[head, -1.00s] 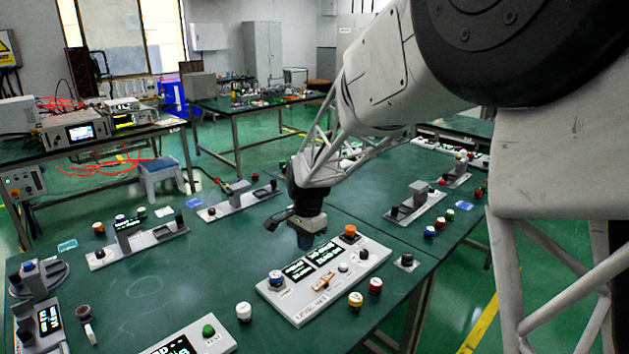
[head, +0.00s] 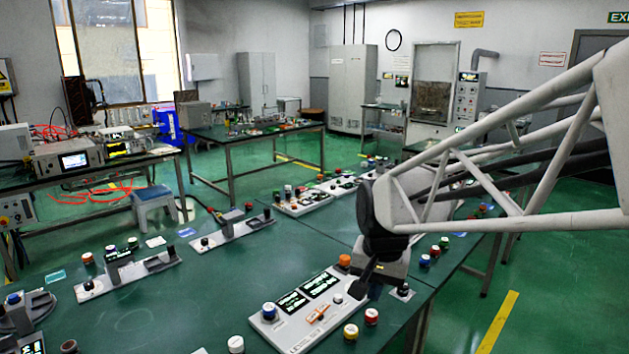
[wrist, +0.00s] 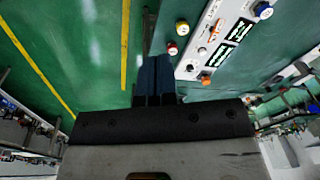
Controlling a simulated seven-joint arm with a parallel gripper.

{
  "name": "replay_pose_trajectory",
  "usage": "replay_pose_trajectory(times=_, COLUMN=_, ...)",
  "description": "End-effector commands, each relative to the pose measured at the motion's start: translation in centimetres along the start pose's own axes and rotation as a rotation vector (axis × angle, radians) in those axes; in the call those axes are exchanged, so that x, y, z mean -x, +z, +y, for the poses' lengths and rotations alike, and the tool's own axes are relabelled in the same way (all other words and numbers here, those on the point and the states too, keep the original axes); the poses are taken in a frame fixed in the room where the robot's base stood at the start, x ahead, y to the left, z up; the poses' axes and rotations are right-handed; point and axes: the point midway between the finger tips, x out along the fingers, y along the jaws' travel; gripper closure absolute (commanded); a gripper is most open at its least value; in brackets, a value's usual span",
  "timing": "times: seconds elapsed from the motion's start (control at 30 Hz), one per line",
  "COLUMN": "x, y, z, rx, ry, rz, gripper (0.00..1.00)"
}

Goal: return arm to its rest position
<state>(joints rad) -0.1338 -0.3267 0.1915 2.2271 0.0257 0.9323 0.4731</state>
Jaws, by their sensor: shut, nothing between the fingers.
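My gripper (head: 368,288) hangs off my arm at the right of the head view, close to the right end of a control panel. In the wrist view its two blue fingers (wrist: 154,78) lie side by side with nothing between them. The white control panel (head: 310,308) lies on the green table, with two lit displays, an orange switch and coloured knobs. It also shows in the wrist view (wrist: 220,45), beside the fingers. The fingertips are partly hidden in the head view.
A yellow knob (head: 351,333) and a red knob (head: 371,316) stand right of the panel. More panels (head: 232,230) sit farther back on the green table (head: 200,285). Open green floor (head: 560,290) with a yellow line lies beyond its right edge.

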Motion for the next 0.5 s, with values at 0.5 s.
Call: replay_pose_trajectory(times=0.5, x=2.5, y=9.6, z=9.3, rx=0.225, ry=0.007, rz=0.088, gripper=1.0)
